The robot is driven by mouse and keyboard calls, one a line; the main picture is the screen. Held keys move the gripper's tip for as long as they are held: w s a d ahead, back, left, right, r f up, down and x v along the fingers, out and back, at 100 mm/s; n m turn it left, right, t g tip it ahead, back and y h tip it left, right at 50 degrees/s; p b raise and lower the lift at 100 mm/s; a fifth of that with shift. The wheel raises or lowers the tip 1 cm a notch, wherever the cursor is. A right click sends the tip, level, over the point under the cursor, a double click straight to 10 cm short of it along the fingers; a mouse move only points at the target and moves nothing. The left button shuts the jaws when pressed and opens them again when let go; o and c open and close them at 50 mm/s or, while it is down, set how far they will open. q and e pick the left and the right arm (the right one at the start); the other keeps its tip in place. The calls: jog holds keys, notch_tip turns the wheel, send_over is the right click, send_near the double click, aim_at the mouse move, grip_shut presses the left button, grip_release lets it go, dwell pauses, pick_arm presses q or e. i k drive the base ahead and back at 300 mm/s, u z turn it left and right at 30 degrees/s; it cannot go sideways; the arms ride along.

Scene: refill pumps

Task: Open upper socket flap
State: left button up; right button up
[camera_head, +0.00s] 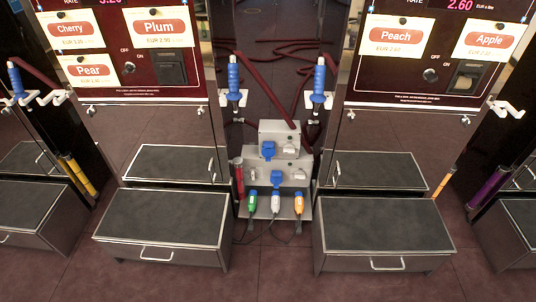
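A grey stepped socket unit (291,130) stands between the two pumps in the middle of the view. Its upper tier carries a blue socket flap (267,150) on the left part of its front. A second blue flap (277,178) is on the tier below. The flaps are small here, and I cannot tell for sure whether either is open or closed. Neither of my grippers shows in this view.
Green (252,203), white (275,203) and orange (298,204) plugs with cables sit at the unit's bottom tier. Blue nozzles (233,80) (319,82) hang on both sides. Dark step boxes (165,218) (375,222) flank the unit. A dark red hose lies behind. Floor in front is clear.

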aim_at(268, 152)
jog(key=k, duration=0.65)
jog(key=u, duration=0.65)
jog(key=i, duration=0.8)
jog(key=u, duration=0.4)
jog(key=i, duration=1.1)
jog(key=z, duration=0.6)
